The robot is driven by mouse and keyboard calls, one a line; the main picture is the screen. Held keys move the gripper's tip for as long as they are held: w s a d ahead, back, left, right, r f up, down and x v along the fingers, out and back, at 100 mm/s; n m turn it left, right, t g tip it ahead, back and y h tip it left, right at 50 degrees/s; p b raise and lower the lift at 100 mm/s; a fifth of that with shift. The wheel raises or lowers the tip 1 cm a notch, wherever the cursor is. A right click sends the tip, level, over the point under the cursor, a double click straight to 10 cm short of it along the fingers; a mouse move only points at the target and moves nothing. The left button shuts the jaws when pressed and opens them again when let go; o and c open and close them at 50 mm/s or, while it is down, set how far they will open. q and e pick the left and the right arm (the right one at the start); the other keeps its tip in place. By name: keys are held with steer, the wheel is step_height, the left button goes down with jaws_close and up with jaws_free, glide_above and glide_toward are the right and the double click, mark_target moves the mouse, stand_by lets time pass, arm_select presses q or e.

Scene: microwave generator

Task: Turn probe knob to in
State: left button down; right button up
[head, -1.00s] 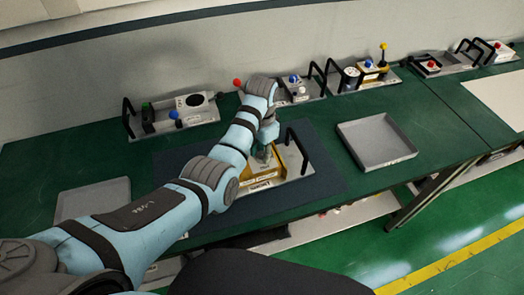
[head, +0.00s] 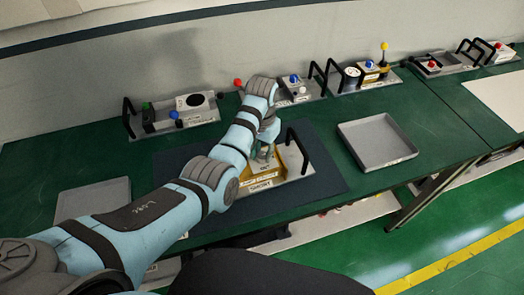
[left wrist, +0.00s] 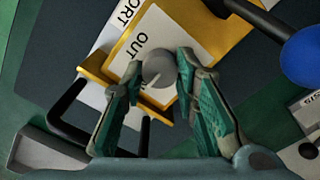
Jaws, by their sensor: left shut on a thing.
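The probe knob (left wrist: 159,68) is a round grey knob with a white pointer line, on a yellow unit (left wrist: 118,66) with a white plate marked OUT. My left gripper (left wrist: 161,66) is shut on the knob, one green-padded finger on each side. In the head view my left gripper (head: 263,153) reaches down onto the same yellow unit (head: 262,181), which is fixed to a light base with black handles. The knob is mostly hidden there by the gripper. The IN mark cannot be made out. My right gripper is not in view.
The unit stands on a dark mat (head: 325,183) on the green table. Several modules with handles line the wall. A blue ball knob (left wrist: 302,55) is close by in the wrist view.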

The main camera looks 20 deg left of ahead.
mark_target(262, 155)
arm_select(q)
steer(key=shift+s+f, duration=0.15)
steer(key=c, duration=1.2)
jaws_free()
steer(key=shift+c, duration=0.2)
steer(key=shift+r, duration=0.3)
step_height(262, 155, up, 7)
steer(key=shift+r, duration=0.1)
